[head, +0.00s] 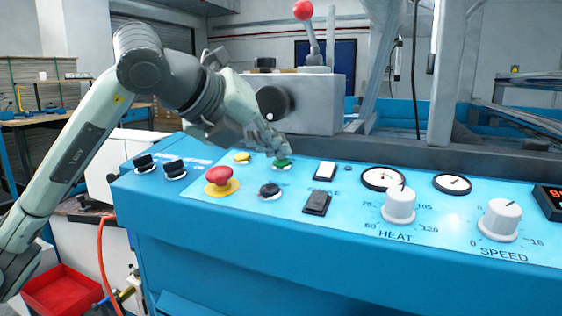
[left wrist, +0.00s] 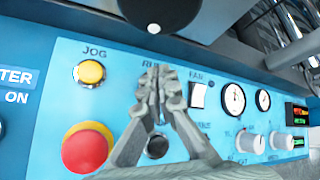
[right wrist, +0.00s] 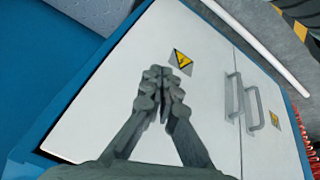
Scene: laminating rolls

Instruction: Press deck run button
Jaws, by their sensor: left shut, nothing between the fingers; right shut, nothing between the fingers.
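The green run button (head: 282,163) is on the sloped blue control panel (head: 230,203), near its back edge. My left gripper (head: 274,146) is shut and empty, with its fingertips just above and behind the button. I cannot tell if they touch it. In the left wrist view the left gripper (left wrist: 160,75) covers the button and part of the "RUN" label (left wrist: 153,57). My right gripper (right wrist: 161,78) is shut and empty in front of a white cabinet (right wrist: 105,105) and does not show in the head view.
A red mushroom button (head: 219,176), a yellow jog button (head: 242,156), a black button (head: 269,190) and a white fan switch (head: 325,170) surround the spot. A round black knob (head: 273,102) sits behind the gripper. Heat (head: 399,204) and speed (head: 500,219) dials are right.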

